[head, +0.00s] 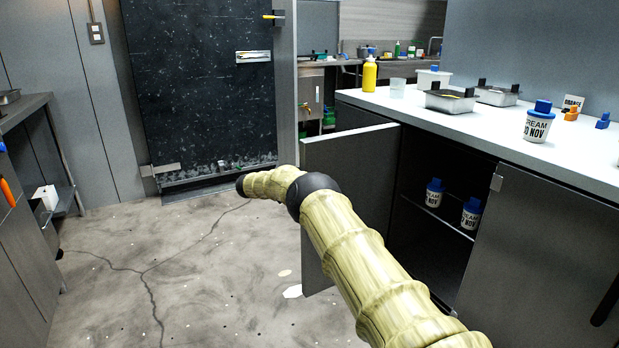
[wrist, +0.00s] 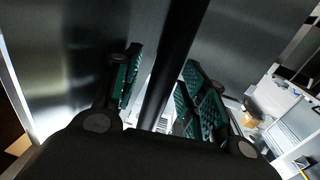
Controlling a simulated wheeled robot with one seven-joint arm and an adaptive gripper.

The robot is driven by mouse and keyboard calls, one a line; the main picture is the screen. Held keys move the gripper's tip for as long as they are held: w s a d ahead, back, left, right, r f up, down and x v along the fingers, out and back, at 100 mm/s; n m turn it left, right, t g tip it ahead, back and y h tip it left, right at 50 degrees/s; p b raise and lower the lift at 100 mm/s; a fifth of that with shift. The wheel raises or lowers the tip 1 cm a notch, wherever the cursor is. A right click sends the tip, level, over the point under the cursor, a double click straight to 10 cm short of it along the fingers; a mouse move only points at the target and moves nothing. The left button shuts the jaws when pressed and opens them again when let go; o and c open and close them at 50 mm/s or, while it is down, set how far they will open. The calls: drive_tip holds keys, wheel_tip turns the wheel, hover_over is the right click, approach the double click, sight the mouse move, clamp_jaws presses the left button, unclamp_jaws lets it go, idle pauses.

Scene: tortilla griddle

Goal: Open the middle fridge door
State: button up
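A fridge door (head: 318,160) under the counter stands swung out into the room, opening a dark compartment (head: 425,240). In the head view its handle is not seen, and my gripper is hidden past the bend of my arm near the door's free edge. In the wrist view, my gripper (wrist: 160,105) has its two green-padded fingers on either side of a black bar handle (wrist: 178,55). The fingers look spread, with gaps between pads and bar; contact is not clear. A grey metal panel (wrist: 90,55) lies behind the bar.
Two blue-lidded cups (head: 434,193) stand on the compartment's shelf. A closed door (head: 545,250) is to the right. The counter (head: 420,118) holds a yellow bottle (head: 370,74), metal pans and a cream cup (head: 538,122). The floor (head: 190,275) at left is clear.

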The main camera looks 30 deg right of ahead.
drive_tip(key=v, duration=1.2)
drive_tip(key=shift+a, duration=0.3)
